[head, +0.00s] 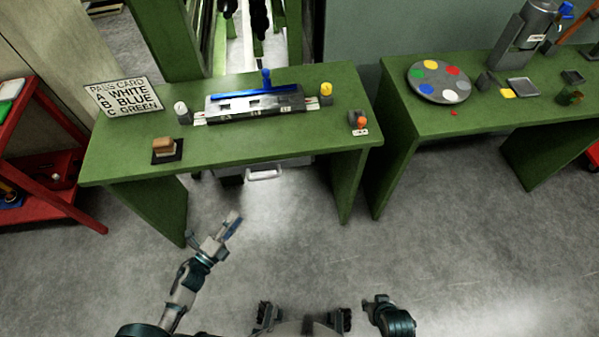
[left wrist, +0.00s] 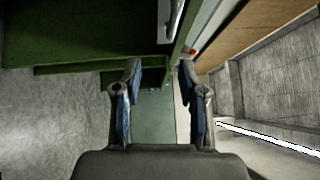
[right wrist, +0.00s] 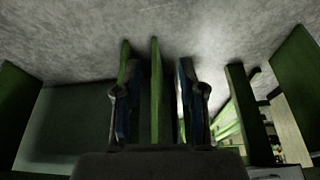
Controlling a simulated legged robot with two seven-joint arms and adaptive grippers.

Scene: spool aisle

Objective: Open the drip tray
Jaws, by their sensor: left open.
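The drip tray (head: 231,177) is a grey drawer-like box under the near green table, its front showing below the tabletop. A pale bar handle (head: 265,173) is on its front. What looks like the same handle (left wrist: 170,20) shows at the top of the left wrist view. My left gripper (head: 231,226) is open and empty, in front of the table to the left of the handle and apart from it. My right gripper (right wrist: 154,95) is open in the right wrist view, with green panels beyond its fingers.
The green table (head: 130,140) bears a metal fixture (head: 255,104) with a blue-handled bar, a sign (head: 123,94) and a brown block on a dark pad (head: 166,151). A second green table (head: 470,119) stands right. A red shelf (head: 45,160) is left. The floor ahead is clear.

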